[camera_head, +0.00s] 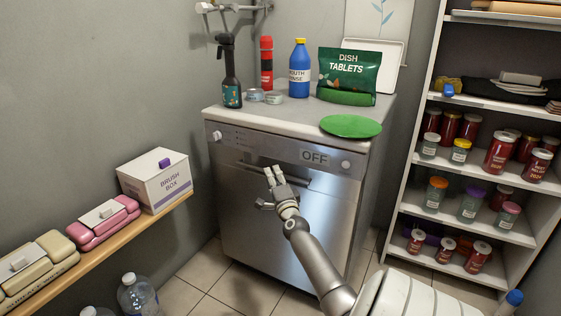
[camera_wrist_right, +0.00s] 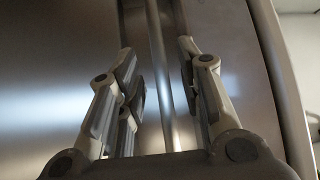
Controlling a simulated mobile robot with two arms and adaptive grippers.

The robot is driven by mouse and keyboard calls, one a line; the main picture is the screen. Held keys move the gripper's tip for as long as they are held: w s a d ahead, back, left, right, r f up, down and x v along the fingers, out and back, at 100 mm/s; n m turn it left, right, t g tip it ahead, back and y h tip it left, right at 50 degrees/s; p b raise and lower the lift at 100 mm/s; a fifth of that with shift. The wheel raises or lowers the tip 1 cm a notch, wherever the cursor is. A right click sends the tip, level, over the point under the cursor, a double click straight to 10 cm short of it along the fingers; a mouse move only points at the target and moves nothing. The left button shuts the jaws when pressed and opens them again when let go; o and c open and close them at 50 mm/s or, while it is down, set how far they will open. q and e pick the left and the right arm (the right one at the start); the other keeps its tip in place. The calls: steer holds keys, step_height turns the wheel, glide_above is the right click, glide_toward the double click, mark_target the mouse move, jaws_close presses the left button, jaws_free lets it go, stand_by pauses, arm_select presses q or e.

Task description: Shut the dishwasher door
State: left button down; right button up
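The dishwasher (camera_head: 262,225) is a steel unit under a light worktop, with a panel marked OFF. Its door is upright and looks level with the front; whether it is fully latched I cannot tell. A bar handle (camera_head: 240,166) runs across the upper door. My right gripper (camera_head: 271,188) is in front of the door at the handle, partly covering it. In the right wrist view the two fingers of my right gripper (camera_wrist_right: 160,75) are spread apart, with the bar handle (camera_wrist_right: 160,60) showing between them and no clear grip. My left gripper is not in view.
A spray bottle (camera_head: 230,75), a blue bottle (camera_head: 300,72), a dish tablets bag (camera_head: 348,72) and a green disc (camera_head: 351,126) are on the worktop. A wooden shelf (camera_head: 110,241) runs at left; a jar rack (camera_head: 460,103) stands at right. Tiled floor shows beside the dishwasher.

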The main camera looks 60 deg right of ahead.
steer(key=r+v, duration=0.1)
steer(key=v, duration=0.6)
steer(key=shift+s+a+f, duration=0.2)
steer(key=shift+s+f, duration=0.2)
steer(key=shift+f, duration=0.15)
